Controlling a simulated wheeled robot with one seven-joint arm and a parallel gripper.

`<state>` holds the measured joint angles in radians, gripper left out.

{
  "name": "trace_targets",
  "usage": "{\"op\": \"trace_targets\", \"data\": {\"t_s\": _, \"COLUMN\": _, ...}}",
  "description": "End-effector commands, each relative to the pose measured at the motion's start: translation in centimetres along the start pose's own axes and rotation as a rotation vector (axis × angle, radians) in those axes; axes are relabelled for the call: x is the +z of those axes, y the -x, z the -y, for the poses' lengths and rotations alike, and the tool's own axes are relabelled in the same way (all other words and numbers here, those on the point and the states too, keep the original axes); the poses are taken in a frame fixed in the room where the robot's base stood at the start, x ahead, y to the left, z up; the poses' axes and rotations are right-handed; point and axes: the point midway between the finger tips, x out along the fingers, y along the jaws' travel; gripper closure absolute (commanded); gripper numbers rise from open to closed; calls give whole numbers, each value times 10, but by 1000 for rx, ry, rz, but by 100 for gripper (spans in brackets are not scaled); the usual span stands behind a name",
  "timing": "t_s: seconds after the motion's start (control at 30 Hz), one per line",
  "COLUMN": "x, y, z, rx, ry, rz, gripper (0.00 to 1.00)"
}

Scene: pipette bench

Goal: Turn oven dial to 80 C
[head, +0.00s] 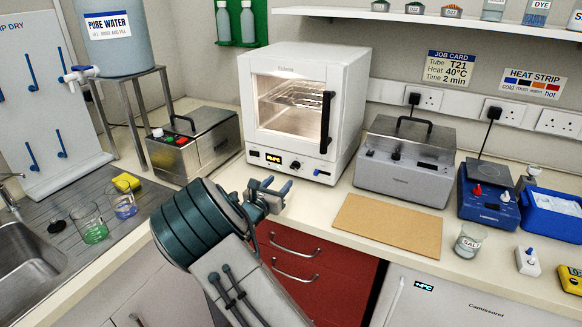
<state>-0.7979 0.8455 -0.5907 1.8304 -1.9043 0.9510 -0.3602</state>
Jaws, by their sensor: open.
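The white oven (300,105) stands on the counter at the back centre, with its glass door shut and its inside lit. Its dial (295,165) is a small knob on the front panel below the door, beside a small lit display (273,159). The dial's setting is too small to read. My gripper (272,186) is in front of and below the oven panel, a little left of the dial and apart from it. Its fingers are open, with nothing visible between them.
A grey lidded bath (408,165) stands right of the oven, and a metal box with buttons (195,143) stands left. A brown board (388,225) lies in front. Beakers (92,225) stand at left by the sink. A black vertical handle (326,120) sticks out from the oven door.

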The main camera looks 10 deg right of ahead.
Motion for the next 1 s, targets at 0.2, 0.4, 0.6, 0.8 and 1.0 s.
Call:
{"op": "trace_targets", "data": {"t_s": 0.2, "x": 1, "y": -49, "z": 1, "rx": -3, "ry": 1, "rz": 1, "gripper": 52}}
{"op": "trace_targets", "data": {"t_s": 0.4, "x": 1, "y": -80, "z": 1, "rx": -1, "ry": 0, "rz": 0, "gripper": 52}}
{"op": "trace_targets", "data": {"t_s": 0.6, "x": 0, "y": -93, "z": 0, "rx": 0, "ry": 0, "rz": 0, "gripper": 52}}
{"op": "trace_targets", "data": {"t_s": 0.8, "x": 0, "y": -95, "z": 0, "rx": 0, "ry": 0, "rz": -1, "gripper": 52}}
{"op": "trace_targets", "data": {"t_s": 1.0, "x": 0, "y": -94, "z": 0, "rx": 0, "ry": -1, "rz": -1, "gripper": 86}}
